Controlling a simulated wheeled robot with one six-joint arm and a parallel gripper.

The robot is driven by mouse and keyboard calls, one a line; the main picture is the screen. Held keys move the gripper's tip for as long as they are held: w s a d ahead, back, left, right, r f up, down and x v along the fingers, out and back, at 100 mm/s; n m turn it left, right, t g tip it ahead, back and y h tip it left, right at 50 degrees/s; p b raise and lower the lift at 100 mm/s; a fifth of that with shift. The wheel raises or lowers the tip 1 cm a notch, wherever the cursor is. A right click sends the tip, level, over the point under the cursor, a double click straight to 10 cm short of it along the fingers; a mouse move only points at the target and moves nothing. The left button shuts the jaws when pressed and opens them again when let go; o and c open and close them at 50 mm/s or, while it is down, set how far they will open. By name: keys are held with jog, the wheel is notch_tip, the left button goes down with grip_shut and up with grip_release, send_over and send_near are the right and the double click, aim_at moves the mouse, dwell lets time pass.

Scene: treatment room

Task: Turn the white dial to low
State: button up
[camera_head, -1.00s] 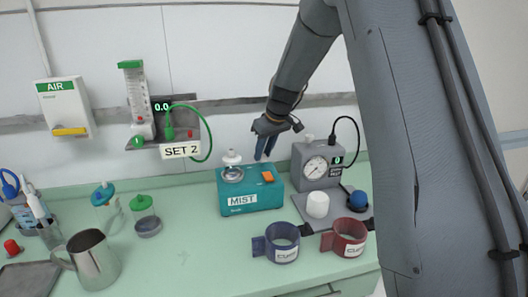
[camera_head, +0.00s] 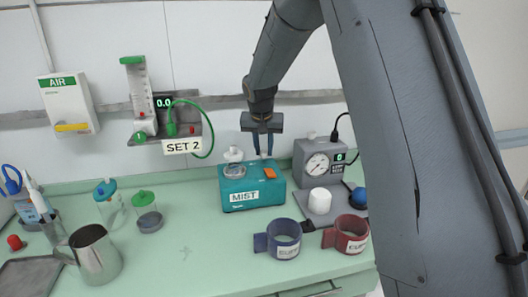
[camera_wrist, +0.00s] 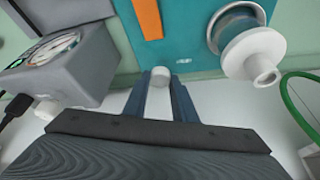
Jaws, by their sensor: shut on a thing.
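The teal MIST box (camera_head: 240,192) stands on the green counter in the head view. It has an orange switch (camera_head: 269,173) and a clear cup with a white top (camera_head: 233,156). My gripper (camera_head: 263,150) points down at the box's back edge, on the wall side. In the wrist view, my gripper (camera_wrist: 160,82) has its two dark fingers on either side of a small white dial (camera_wrist: 160,74) at the edge of the teal box (camera_wrist: 185,40). It is shut on the dial. No low mark or pointer on the dial is readable.
A grey gauge unit (camera_head: 310,155) stands right of the box, with a white cylinder (camera_head: 320,201) in front. A blue cuff (camera_head: 284,240) and a red cuff (camera_head: 348,234) lie nearer. A green tube (camera_head: 212,135) hangs left.

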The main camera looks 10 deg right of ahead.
jog(key=shift+m, duration=0.4)
jog(key=o, duration=1)
jog(key=shift+b+v, duration=1.25)
jog(key=shift+v, duration=2.65)
jog(key=shift+w+a, duration=0.1)
